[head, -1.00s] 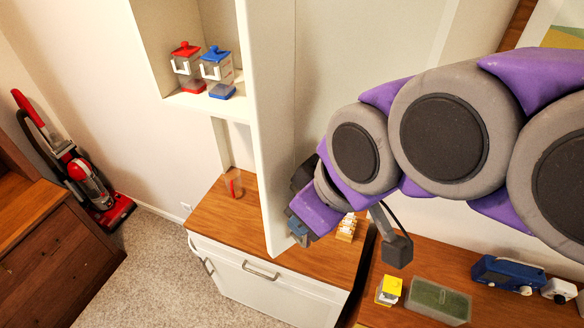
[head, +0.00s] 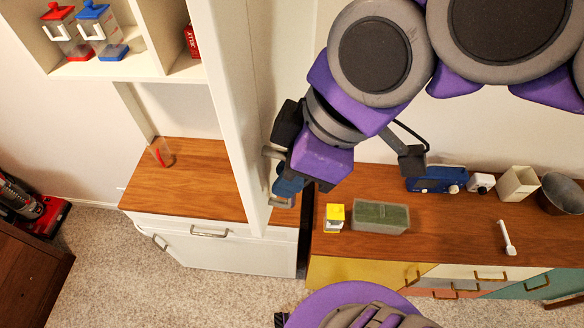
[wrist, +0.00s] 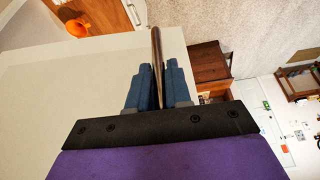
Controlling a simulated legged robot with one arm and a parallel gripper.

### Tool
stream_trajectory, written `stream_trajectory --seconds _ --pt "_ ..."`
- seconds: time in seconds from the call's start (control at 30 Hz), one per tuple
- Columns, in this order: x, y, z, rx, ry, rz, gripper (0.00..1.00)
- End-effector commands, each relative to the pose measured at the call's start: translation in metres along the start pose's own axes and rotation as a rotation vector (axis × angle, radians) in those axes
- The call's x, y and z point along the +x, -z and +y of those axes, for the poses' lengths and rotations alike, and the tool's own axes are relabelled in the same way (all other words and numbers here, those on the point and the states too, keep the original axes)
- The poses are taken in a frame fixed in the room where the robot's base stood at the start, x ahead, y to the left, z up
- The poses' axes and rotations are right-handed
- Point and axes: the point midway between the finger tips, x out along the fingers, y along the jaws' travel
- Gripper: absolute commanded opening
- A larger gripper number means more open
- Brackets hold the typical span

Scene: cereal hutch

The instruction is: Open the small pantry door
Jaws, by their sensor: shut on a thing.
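The small pantry door (head: 242,140) is a tall white panel standing out from the hutch, seen nearly edge-on in the head view. Its pale inner or outer face (wrist: 70,85) fills the left of the wrist view. My gripper (head: 284,186) is at the right side of the door, low down. In the wrist view my gripper (wrist: 157,88) has its two blue fingers closed around a thin upright bar, the door handle (wrist: 156,48). The handle's grey ends (head: 270,152) show past the fingers. The door's hinge line is not clear.
Shelves left of the door hold a red-lidded canister (head: 66,30), a blue-lidded canister (head: 103,32) and a red jelly box (head: 190,40). A yellow item (head: 335,216) and green box (head: 380,217) are right. Carpet is clear in front.

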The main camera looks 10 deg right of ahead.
Motion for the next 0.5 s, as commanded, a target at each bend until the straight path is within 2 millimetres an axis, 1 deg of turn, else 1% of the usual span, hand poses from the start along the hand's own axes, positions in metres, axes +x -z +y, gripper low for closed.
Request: stream_trajectory --seconds 0.17,0.2,0.4,0.5 --pt "-0.0022 -0.0061 0.0012 0.001 0.002 0.0 0.0" --pt "-0.0025 -0.007 0.0013 0.001 0.002 0.001 0.19" --pt "-0.001 -0.005 0.0006 0.001 0.002 -0.001 0.39" --pt "-0.0002 -0.0036 0.0002 0.001 0.002 -0.002 0.39"
